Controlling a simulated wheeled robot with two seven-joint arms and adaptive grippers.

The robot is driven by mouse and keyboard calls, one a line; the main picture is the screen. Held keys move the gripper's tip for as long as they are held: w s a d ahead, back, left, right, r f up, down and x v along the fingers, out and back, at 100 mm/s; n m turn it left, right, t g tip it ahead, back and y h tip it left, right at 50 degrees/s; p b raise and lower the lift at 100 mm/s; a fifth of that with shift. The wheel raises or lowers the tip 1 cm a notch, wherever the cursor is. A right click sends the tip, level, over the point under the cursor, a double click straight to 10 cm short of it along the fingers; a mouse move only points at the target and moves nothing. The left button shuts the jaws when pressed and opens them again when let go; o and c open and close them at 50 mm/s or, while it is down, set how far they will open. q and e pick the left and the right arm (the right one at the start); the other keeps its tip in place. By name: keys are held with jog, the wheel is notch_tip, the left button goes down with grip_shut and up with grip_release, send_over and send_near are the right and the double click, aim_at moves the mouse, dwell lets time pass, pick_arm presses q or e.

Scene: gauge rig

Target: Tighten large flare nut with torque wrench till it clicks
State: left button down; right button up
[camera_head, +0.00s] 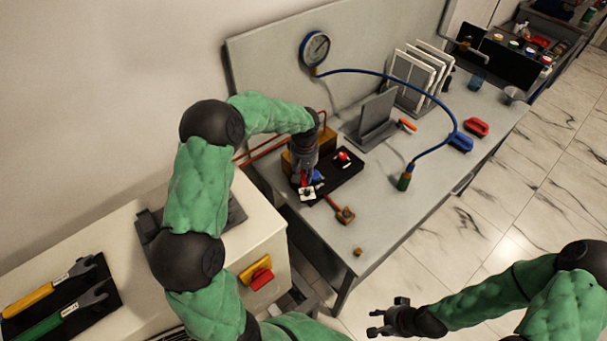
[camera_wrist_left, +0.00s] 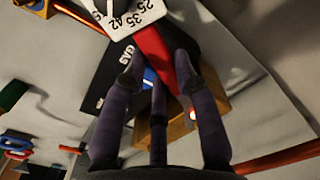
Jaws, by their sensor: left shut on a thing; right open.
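My left gripper (camera_head: 305,182) is shut on a red piece (camera_wrist_left: 153,50) above the black board on the bench; the piece runs up to a white dial plate (camera_wrist_left: 128,14) marked 25, 35, 42. The plate also shows in the head view (camera_head: 307,194). I cannot tell whether the red piece is part of a torque wrench. A brass fitting (camera_head: 345,215) with a short copper pipe lies in front of the board; I cannot tell whether it is the large flare nut. My right gripper (camera_head: 388,318) is open and empty over the floor.
The black board (camera_head: 347,174) carries a red knob and a blue part. A wooden block (camera_wrist_left: 182,130) stands beside it. A blue hose (camera_head: 400,76) runs from a gauge (camera_head: 314,48) across the bench. Yellow (camera_head: 28,300) and green (camera_head: 40,328) wrenches lie on the left cabinet.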

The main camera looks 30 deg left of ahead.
aim_at(308, 187)
pick_arm(q)
jog(key=shift+s+d, duration=0.1)
jog(key=shift+s+d+b, duration=0.3)
jog(key=shift+s+d, duration=1.15)
jog(key=shift+s, duration=0.3)
jog(key=shift+r, duration=0.1)
jog(key=shift+r+p, duration=1.4)
jog(key=shift+r, duration=0.8)
jog(key=shift+d, duration=0.1)
